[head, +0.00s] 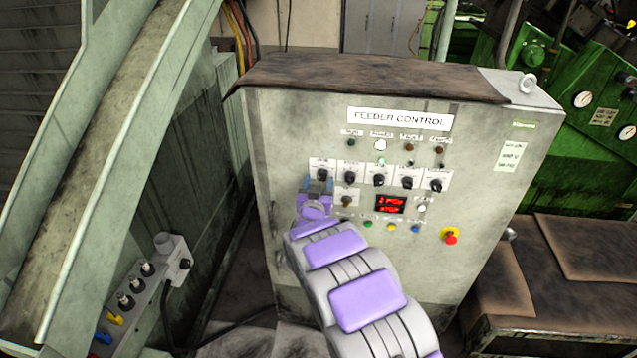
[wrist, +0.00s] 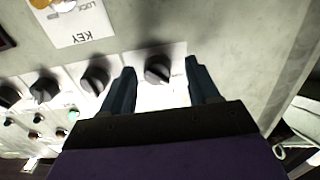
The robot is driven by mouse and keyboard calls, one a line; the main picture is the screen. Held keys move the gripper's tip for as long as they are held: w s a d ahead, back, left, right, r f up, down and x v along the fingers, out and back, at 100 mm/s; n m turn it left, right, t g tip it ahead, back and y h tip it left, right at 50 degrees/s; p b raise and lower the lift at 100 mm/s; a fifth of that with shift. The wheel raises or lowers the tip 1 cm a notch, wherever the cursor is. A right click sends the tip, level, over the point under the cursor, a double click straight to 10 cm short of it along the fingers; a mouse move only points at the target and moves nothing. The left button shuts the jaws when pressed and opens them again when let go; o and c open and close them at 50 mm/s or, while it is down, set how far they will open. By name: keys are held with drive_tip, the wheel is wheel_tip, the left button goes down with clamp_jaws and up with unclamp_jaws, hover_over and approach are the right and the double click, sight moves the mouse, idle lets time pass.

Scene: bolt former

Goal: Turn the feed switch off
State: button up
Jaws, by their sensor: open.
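The feeder control panel (head: 300,120) has a row of black rotary knobs on white plates. The labels are too small to read, so I cannot tell which one is the feed switch. My gripper (head: 318,184) is at the left end of this row, at the leftmost knob (head: 322,174). In the wrist view, which shows the panel upside down, my open gripper (wrist: 160,66) has one finger on each side of this black knob (wrist: 157,70). Gaps show between the knob and both fingers. The neighbouring knob (wrist: 95,76) is just outside the left finger.
Below the row are a key switch (head: 346,202), a red display (head: 391,205), coloured buttons and a red emergency stop (head: 450,237) on yellow. Indicator lamps (head: 381,145) are above. A sloped green conveyor frame (head: 130,110) stands left, and a brown-topped bench (head: 570,250) right.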

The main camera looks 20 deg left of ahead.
drive_tip(key=shift+w+d+r, duration=0.15)
drive_tip(key=shift+w+d, duration=0.1)
drive_tip(key=shift+w, duration=0.4)
drive_tip(key=shift+a, duration=0.2)
drive_tip(key=shift+a, duration=0.15)
drive_tip(key=shift+c, duration=1.4)
drive_tip(key=c, duration=0.8)
